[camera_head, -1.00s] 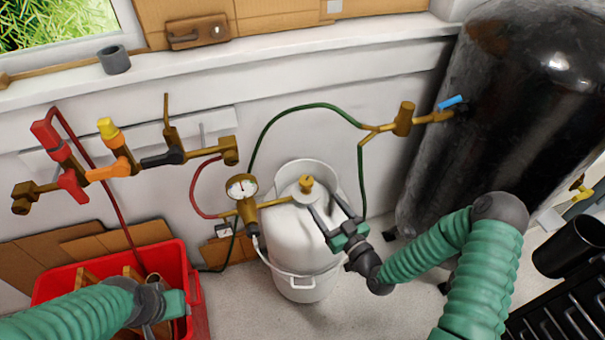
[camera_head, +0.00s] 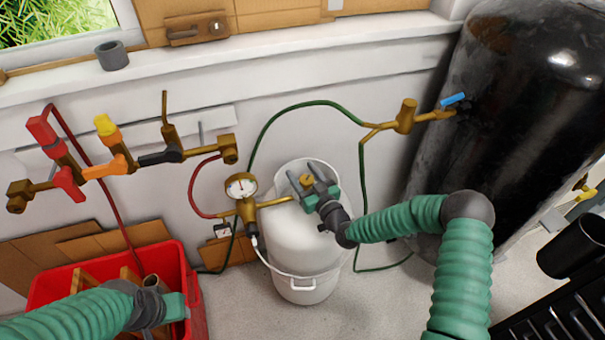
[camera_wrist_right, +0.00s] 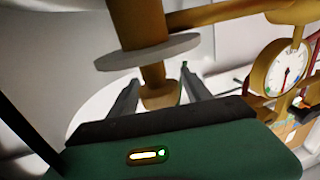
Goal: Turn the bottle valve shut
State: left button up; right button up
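The white bottle (camera_head: 296,245) stands on the floor in the middle of the head view. Its brass valve (camera_head: 306,181) is on top, and brass also shows in the right wrist view (camera_wrist_right: 160,96). My right gripper (camera_head: 306,176) is over the bottle's top with its fingers on either side of the valve. In the right wrist view its fingers (camera_wrist_right: 158,85) are apart, with visible gaps beside the brass; no firm contact shows. My left gripper (camera_head: 172,306) is low at the left, over the red crate; its fingers are not clear.
A pressure gauge (camera_head: 241,186) on brass fittings stands left of the valve. A green hose (camera_head: 300,106) arches behind the bottle. The red crate (camera_head: 197,290) is at lower left. A large black tank (camera_head: 500,120) is at right. Coloured valves (camera_head: 110,160) line the wall.

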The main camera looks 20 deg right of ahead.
jog(key=c, duration=1.1)
jog(key=shift+s+d+m+g+h+p, duration=0.1)
jog(key=shift+d+m+g+h+p, duration=0.4)
jog(key=shift+m+h, duration=1.4)
jog(key=shift+d+m+g+h+p, duration=0.25)
jog(key=shift+m+h+p, duration=0.7)
jog(key=shift+h, duration=1.7)
jog(key=shift+s+d+m+g+h+p, duration=0.1)
jog(key=shift+d+m+g+h+p, duration=0.25)
jog(key=shift+m+h, duration=1.6)
jog(key=shift+h, duration=0.4)
jog(key=shift+a, duration=0.1)
